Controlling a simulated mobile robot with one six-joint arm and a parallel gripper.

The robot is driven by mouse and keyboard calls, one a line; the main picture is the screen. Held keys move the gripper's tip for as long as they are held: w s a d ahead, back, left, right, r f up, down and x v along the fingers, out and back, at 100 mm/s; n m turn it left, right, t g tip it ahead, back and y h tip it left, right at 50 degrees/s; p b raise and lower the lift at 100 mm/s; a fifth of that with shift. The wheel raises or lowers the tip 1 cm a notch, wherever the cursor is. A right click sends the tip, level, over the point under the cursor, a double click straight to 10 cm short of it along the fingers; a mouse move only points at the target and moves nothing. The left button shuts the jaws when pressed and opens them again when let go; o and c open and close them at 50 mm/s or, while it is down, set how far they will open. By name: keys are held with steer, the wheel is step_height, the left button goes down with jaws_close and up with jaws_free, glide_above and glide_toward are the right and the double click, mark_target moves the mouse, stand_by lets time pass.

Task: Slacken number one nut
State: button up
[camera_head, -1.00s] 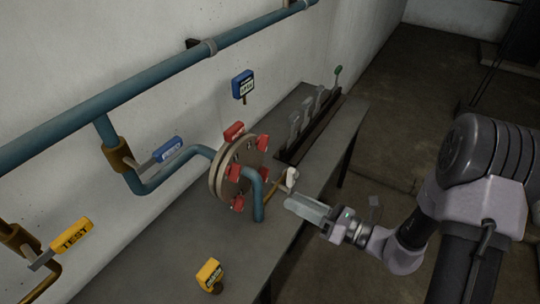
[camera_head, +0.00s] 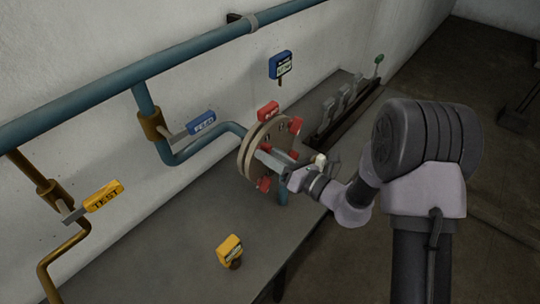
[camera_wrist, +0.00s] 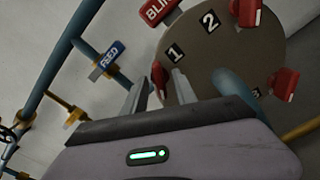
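The round flange (camera_head: 250,152) stands on the bench with several red nuts around its face. In the wrist view the face (camera_wrist: 222,55) carries number plates 1 (camera_wrist: 175,54), 2 (camera_wrist: 210,19) and 3 (camera_wrist: 256,93). The red number one nut (camera_wrist: 160,78) is beside plate 1, between and beyond my fingertips in that view. My gripper (camera_wrist: 158,85) is open, one finger on each side of the nut; I cannot tell whether they touch it. In the head view my gripper (camera_head: 278,158) is in front of the flange and hides part of its face.
A red tag (camera_wrist: 160,10) sits at the flange's top edge. A blue FEED handle (camera_head: 202,123) and yellow TEST handle (camera_head: 103,196) are on pipes to the left. A yellow tagged item (camera_head: 230,250) stands on the bench. Grey levers (camera_head: 345,100) are behind. A blue pipe (camera_wrist: 236,90) passes right of my fingers.

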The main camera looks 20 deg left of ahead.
steer(key=shift+c, duration=0.4)
jaws_close()
steer(key=shift+n, duration=0.3)
steer(key=n+b, duration=1.5)
steer(key=b, duration=0.3)
steer(key=shift+f, duration=0.1)
steer(key=shift+n+b, duration=0.3)
steer(key=shift+n, duration=0.1)
